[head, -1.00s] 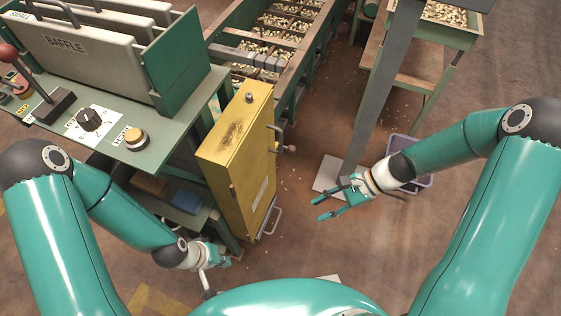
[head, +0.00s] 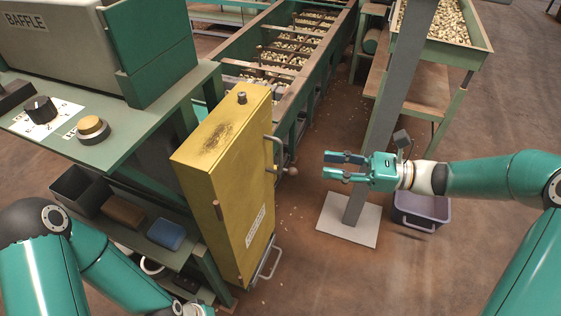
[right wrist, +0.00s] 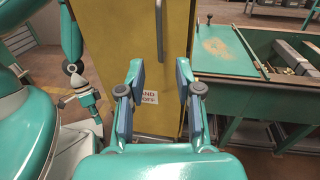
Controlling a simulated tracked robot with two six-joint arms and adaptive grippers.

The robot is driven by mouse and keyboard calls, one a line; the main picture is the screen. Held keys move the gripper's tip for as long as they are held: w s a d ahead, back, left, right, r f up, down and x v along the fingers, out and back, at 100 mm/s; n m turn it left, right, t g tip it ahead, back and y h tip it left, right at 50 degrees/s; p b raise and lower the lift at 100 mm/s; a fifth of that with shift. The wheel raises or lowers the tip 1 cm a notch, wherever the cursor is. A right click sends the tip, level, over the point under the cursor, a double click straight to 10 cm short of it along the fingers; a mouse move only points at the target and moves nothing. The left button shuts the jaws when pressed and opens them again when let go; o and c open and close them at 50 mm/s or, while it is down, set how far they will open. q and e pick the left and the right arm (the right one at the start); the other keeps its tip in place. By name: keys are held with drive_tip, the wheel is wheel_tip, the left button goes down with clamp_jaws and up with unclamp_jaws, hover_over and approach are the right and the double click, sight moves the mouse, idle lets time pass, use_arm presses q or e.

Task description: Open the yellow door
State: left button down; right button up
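In the right wrist view the yellow door (right wrist: 110,40) fills the space beyond the open fingers, with a vertical handle (right wrist: 160,30) and a partly hidden label. My left gripper (head: 195,311) is mostly cut off at the bottom edge.
A grey post on a pale base plate (head: 335,225) stands behind my right gripper, with a purple bin (head: 421,212) beside it. A green control bench (head: 135,130) is at left. Shelves below hold a blue block (head: 166,233). Floor right of the cabinet is mostly clear.

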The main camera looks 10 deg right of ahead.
sight(281, 173)
drive_tip(key=shift+b+x, duration=1.5)
drive_tip(key=shift+x, duration=4.25)
clamp_jaws()
